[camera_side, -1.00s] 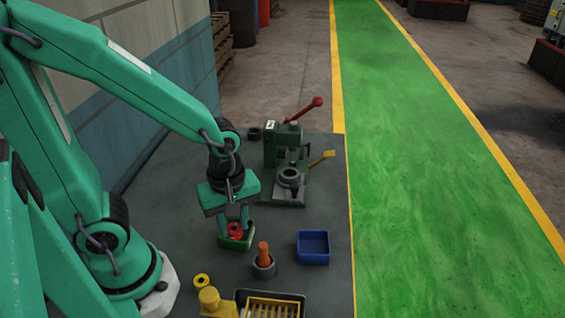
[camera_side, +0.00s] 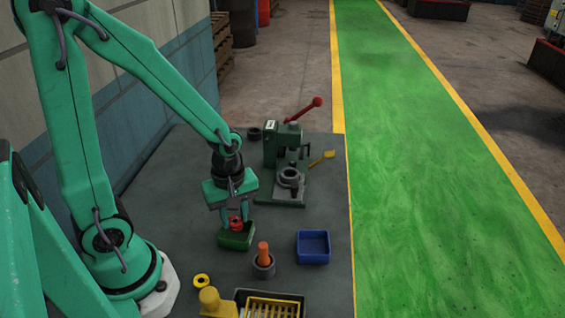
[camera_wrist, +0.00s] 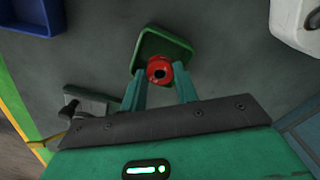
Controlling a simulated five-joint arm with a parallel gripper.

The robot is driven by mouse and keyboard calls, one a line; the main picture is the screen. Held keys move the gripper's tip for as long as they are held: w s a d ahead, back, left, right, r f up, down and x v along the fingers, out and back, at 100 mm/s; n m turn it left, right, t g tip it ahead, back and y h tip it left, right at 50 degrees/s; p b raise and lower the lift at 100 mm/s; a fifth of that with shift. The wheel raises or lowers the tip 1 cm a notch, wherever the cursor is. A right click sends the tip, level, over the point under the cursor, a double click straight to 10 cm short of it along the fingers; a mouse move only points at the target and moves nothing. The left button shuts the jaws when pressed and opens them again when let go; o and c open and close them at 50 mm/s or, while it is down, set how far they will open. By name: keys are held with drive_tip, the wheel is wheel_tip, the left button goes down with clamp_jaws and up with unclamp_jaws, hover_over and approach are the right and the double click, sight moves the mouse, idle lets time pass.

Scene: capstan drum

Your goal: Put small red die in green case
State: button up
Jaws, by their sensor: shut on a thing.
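The small red die (camera_side: 236,224) is a short red ring-like piece with a dark hole, seen from above in the wrist view (camera_wrist: 159,70). My gripper (camera_side: 235,219) is shut on it, one finger on each side; the fingers also show in the wrist view (camera_wrist: 160,76). The green case (camera_side: 236,241) is a small open tray on the table directly below. The die is held just above the case, overlapping its back rim in the side view and its near edge in the wrist view (camera_wrist: 165,42). The case's floor is partly hidden.
A blue tray (camera_side: 313,247) stands right of the case. A grey cup with an orange peg (camera_side: 263,255) stands between them, nearer the front. A green press with a red lever (camera_side: 285,150) stands behind. A yellow ring (camera_side: 202,281) and yellow-slatted tray (camera_side: 272,306) lie in front.

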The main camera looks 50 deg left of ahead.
sight(235, 221)
drive_tip(key=shift+f, duration=1.7)
drive_tip(key=shift+f, duration=0.2)
drive_tip(key=o, duration=0.7)
drive_tip(key=shift+r, duration=0.15)
drive_tip(key=shift+r, duration=6.05)
